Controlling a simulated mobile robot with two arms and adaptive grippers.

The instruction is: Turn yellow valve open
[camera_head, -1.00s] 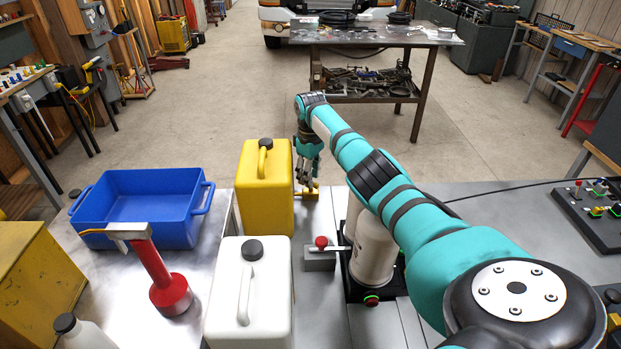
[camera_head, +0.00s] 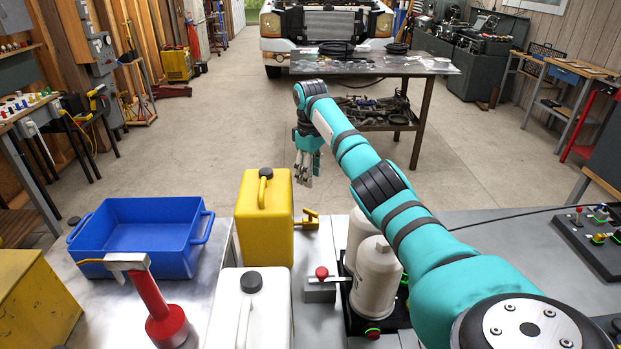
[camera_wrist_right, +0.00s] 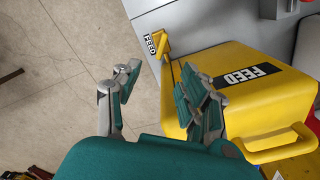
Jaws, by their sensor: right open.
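The yellow valve (camera_head: 310,217) sits at the right side of the yellow jug (camera_head: 265,220), near the far edge of the bench. In the right wrist view the yellow valve (camera_wrist_right: 158,42) has a FEED label beside it, and the yellow jug (camera_wrist_right: 245,85) also carries a FEED label. My right gripper (camera_head: 305,178) is open and empty, above and beyond the valve, apart from it in the head view. In the right wrist view its spread fingers (camera_wrist_right: 163,92) show with the valve above them in the picture. My left gripper is not in view.
A white jug (camera_head: 250,315), a grey block with a red knob (camera_head: 321,284) and pale bottles (camera_head: 376,280) stand nearer on the bench. Open floor lies beyond the bench.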

